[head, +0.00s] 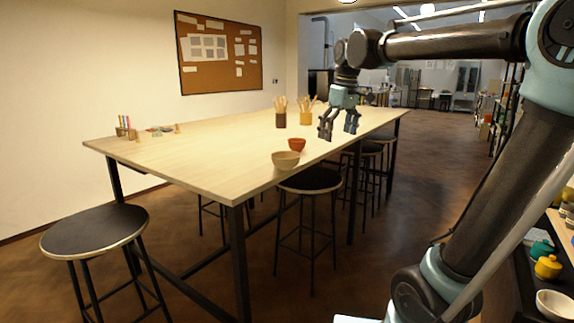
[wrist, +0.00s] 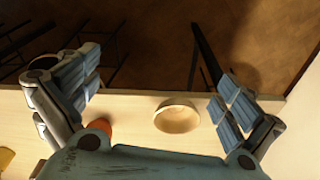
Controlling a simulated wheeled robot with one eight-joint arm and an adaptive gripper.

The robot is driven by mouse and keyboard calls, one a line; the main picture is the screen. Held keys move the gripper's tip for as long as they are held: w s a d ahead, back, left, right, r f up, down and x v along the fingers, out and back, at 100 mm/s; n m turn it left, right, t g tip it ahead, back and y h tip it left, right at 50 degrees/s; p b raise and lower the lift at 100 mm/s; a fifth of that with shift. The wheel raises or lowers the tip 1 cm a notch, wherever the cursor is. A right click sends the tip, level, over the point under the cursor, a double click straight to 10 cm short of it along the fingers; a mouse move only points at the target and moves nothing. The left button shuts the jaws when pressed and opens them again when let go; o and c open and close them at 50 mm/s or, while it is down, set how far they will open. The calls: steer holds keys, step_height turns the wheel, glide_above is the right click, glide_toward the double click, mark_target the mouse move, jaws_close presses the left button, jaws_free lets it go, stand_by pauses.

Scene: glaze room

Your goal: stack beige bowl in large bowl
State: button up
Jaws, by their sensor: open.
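A beige bowl (head: 285,160) sits upright on the wooden table near its front right edge. In the wrist view the beige bowl (wrist: 177,117) shows between my fingers, closer to the right one, and looks empty. A smaller terracotta bowl (head: 297,145) stands just behind it; in the wrist view this bowl (wrist: 98,127) is partly hidden by my gripper. My gripper (head: 338,132) is open and empty, pointing down, above and to the right of both bowls in the head view. Its fingers are spread in the wrist view (wrist: 163,75). I cannot tell which bowl is the large bowl.
The table (head: 200,160) has wide bare room to the left. Two utensil holders (head: 280,119) (head: 305,117) stand toward the back. A stool (head: 311,180) is close to the table's right edge. A shelf at lower right holds a white bowl (head: 555,305) and small pots (head: 547,267).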

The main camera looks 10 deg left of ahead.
steer(key=w+a+r+n, duration=0.15)
steer(key=a+r, duration=0.25)
steer(key=a, duration=0.4)
steer(key=w+a+r+n, duration=0.1)
steer(key=a+r+n, duration=0.2)
steer(key=a, duration=0.5)
glide_toward(286, 156)
steer(key=shift+g, duration=0.4)
steer(key=s+f, duration=0.3)
steer(key=s, duration=0.1)
steer(key=shift+f, duration=0.2)
steer(key=shift+w+f, duration=0.15)
steer(key=shift+f, duration=1.2)
steer(key=shift+w+f, duration=0.2)
steer(key=shift+f, duration=1.15)
steer(key=c, duration=1.1)
steer(key=shift+r, duration=0.15)
step_height(286, 156, up, 10)
steer(key=shift+f, duration=0.1)
